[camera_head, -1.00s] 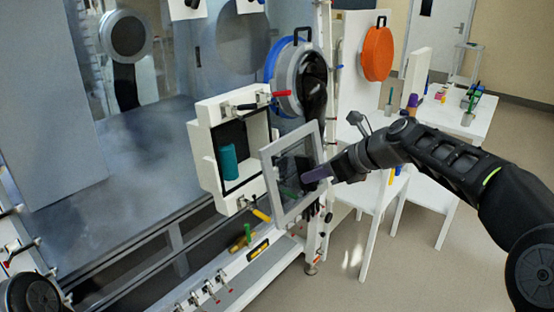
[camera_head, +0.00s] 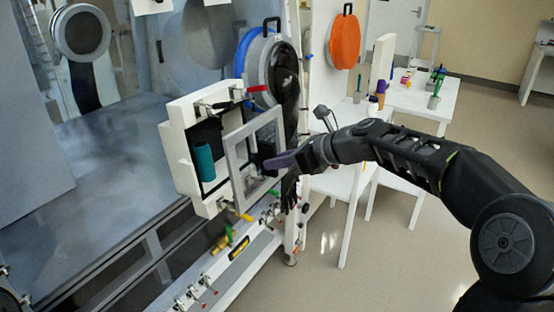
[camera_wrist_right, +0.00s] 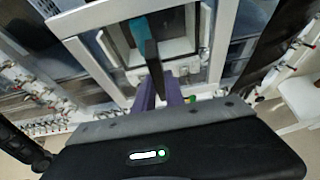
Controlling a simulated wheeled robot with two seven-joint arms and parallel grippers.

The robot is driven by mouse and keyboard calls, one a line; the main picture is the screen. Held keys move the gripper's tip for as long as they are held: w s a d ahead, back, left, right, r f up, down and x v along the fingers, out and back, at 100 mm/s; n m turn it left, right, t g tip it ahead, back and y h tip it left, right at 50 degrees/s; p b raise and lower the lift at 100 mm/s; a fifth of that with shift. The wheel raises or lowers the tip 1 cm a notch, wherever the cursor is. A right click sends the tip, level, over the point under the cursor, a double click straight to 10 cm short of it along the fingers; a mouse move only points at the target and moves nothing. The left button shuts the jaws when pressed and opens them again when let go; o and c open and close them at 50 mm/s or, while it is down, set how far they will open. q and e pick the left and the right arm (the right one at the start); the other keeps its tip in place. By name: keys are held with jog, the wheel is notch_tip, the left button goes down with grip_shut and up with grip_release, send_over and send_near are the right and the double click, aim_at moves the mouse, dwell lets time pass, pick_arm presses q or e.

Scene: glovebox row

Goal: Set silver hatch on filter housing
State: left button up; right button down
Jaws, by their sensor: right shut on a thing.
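The silver hatch (camera_head: 230,175) is a grey square frame with a see-through pane. My right gripper (camera_head: 268,163), with purple fingers, is shut on a dark part at the pane's middle and holds the hatch upright, slightly tilted. The white filter housing (camera_head: 180,152) is open at the front, with a teal cylinder (camera_head: 205,160) inside. The hatch is in front of its opening, overlapping its right part; I cannot tell whether they touch. In the right wrist view, the hatch frame (camera_wrist_right: 224,45) surrounds the purple fingers (camera_wrist_right: 160,92), with the teal cylinder (camera_wrist_right: 139,28) behind. My left gripper is not in view.
A round blue-rimmed port (camera_head: 246,50) with a black glove is behind. A rail with valves runs below. White tables stand at right; floor there is clear.

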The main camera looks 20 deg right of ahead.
aim_at(261, 157)
jog(key=w+a+p, duration=0.2)
jog(key=w, duration=0.1)
jog(key=shift+a, duration=0.4)
jog(key=shift+w+a+f+p, duration=0.15)
jog(key=shift+w+a+p, duration=0.2)
jog(key=shift+w+a, duration=0.15)
jog(key=shift+w+a+f+p, duration=0.15)
jog(key=shift+w+a+p, duration=0.2)
jog(key=shift+w, duration=0.25)
jog(key=shift+w+a+f+p, duration=0.2)
jog(key=shift+w+a+p, duration=0.9)
jog(key=shift+w, duration=0.25)
dwell(0.8)
jog(key=shift+w+a+p, duration=0.2)
jog(key=shift+w+p, duration=0.05)
jog(key=shift+p, duration=0.2)
dwell(0.8)
